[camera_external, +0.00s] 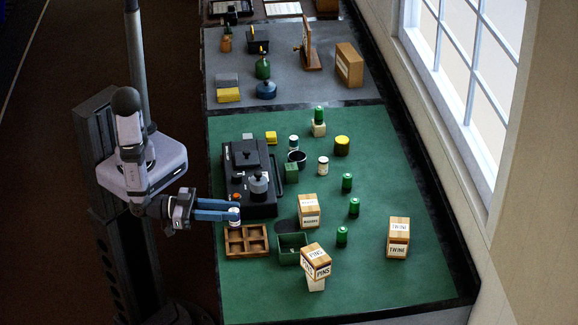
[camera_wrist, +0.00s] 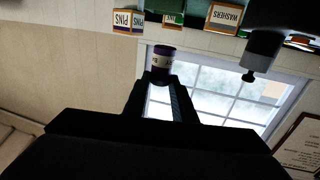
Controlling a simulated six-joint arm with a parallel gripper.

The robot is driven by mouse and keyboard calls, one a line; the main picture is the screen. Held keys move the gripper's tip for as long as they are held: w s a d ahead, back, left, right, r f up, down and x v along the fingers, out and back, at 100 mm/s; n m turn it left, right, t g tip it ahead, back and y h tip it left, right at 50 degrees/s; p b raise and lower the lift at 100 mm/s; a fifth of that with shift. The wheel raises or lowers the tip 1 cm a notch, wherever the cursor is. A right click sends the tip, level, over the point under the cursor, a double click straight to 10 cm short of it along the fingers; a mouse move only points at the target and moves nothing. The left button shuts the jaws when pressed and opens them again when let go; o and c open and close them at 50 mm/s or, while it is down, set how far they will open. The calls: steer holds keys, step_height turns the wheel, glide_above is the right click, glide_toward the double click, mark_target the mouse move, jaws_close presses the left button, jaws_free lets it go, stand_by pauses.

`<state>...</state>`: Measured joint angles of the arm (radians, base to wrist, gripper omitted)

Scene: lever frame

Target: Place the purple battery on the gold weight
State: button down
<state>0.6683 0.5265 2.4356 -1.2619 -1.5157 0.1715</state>
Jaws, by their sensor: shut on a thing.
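My gripper (camera_external: 232,211) is shut on the purple battery (camera_external: 234,216), a small upright cylinder with a white band. It is held above the left edge of the green mat, close to the black device and over the wooden tray's back-left area. In the wrist view the battery (camera_wrist: 161,61) sits at the tips of my dark fingers, its purple and white label showing. A squat yellow cylinder (camera_external: 342,146) near the back right of the mat looks like the gold weight; I cannot be sure. It stands apart from my gripper, with its top clear.
The black device (camera_external: 262,208) with a lever and round parts stands beside my gripper. A wooden compartment tray (camera_external: 247,240), green bin (camera_external: 290,250), PINS box (camera_external: 316,262) and WASHERS box (camera_external: 309,210) are nearby. Several green batteries stand around.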

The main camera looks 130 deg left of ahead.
steer(key=w+a+n+g+y+b, duration=0.2)
steer(key=w+a+n+g, duration=0.1)
steer(key=a, duration=0.7)
steer(key=w+a+n+g+y+b, duration=0.2)
steer(key=w+a+g+y, duration=0.15)
steer(key=a, duration=0.55)
steer(key=w+a+n+g+y+b, duration=0.1)
steer(key=w+a+n+g+y, duration=0.2)
steer(key=a, duration=0.7)
steer(key=s+a+r+n+g+b, duration=0.1)
steer(key=s+a+r+n+g, duration=0.2)
steer(key=a, duration=0.6)
steer(key=s+a+g+b, duration=0.2)
steer(key=s+a+g, duration=0.15)
steer(key=a, duration=0.65)
steer(key=s+a+r+n+g+b, duration=0.15)
steer(key=s+a, duration=0.25)
steer(key=a, duration=0.5)
steer(key=p, duration=0.2)
glide_above(340, 143)
steer(key=shift+n+g+h, duration=0.35)
steer(key=shift+s+a+f, duration=0.1)
steer(key=shift+f, duration=4.6)
steer(key=shift+f, duration=0.15)
steer(key=c, duration=1.5)
jaws_free()
steer(key=shift+o, duration=0.2)
